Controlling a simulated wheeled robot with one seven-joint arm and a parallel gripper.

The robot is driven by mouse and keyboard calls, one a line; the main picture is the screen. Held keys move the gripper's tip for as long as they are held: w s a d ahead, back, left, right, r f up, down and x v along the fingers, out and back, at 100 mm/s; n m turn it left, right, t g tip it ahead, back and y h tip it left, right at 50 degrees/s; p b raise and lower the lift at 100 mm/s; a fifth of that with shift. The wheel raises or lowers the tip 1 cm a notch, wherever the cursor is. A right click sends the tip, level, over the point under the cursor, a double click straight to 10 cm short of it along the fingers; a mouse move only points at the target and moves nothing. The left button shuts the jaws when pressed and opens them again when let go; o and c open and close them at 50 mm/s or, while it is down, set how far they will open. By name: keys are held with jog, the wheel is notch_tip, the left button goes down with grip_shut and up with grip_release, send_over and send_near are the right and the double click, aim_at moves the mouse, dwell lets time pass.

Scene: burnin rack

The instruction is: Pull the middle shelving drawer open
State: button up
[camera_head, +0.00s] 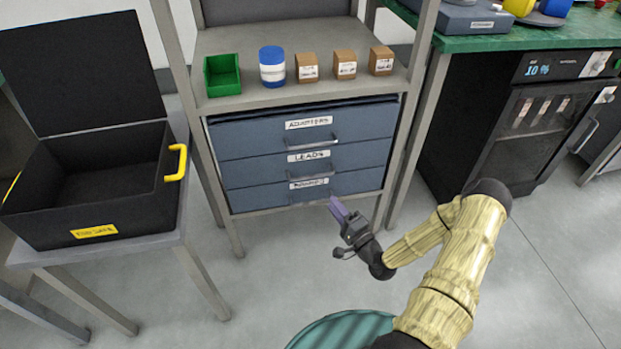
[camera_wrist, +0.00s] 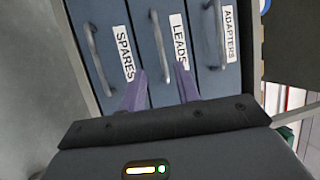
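The blue-grey drawer unit has three stacked drawers, and all look shut. The middle drawer (camera_head: 262,168) is labelled LEADS and has a grey bar handle (camera_head: 309,155); its handle also shows in the wrist view (camera_wrist: 160,45). The top drawer (camera_head: 245,137) reads ADAPTERS, and the bottom drawer (camera_head: 255,197) reads SPARES in the wrist view. My gripper (camera_head: 337,207) is in front of the unit, low at its right. In the wrist view its purple fingers (camera_wrist: 160,75) are apart and empty, with the LEADS handle's near end appearing between the tips. Contact is not visible.
Above the drawers, a shelf (camera_head: 240,101) holds a green bin (camera_head: 222,75), a blue-and-white jar (camera_head: 272,67) and three small brown boxes (camera_head: 345,64). A black open case (camera_head: 60,225) stands on a side table at left. Grey floor is clear in front.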

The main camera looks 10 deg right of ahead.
aim_at(311, 176)
jog(key=b+x, duration=0.3)
jog(key=x, duration=1)
grip_shut()
